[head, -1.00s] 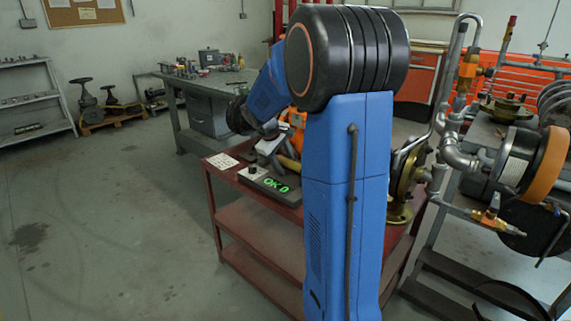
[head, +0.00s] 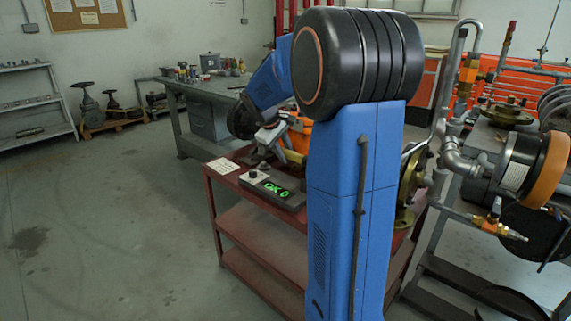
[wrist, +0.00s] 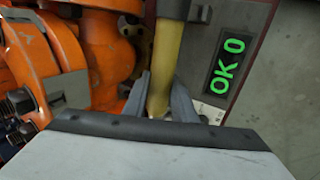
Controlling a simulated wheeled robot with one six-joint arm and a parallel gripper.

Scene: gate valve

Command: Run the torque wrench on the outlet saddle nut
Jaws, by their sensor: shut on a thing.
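My gripper (wrist: 160,90) is shut on a yellow handle (wrist: 168,52), which looks like the torque wrench's. The handle runs up out of the top of the wrist view, so its far end is not seen. In the head view my gripper (head: 268,137) is small and partly hidden by my arm, above the red cart. The orange valve body (wrist: 105,50) is left of the handle in the wrist view and also shows behind my arm in the head view (head: 299,137). I cannot make out the outlet saddle nut.
The red cart (head: 250,222) carries a box with a green "OK 0" display (head: 274,188), right of the handle in the wrist view. A pipe rig (head: 465,160) stands close on the right. A workbench (head: 200,95) is behind.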

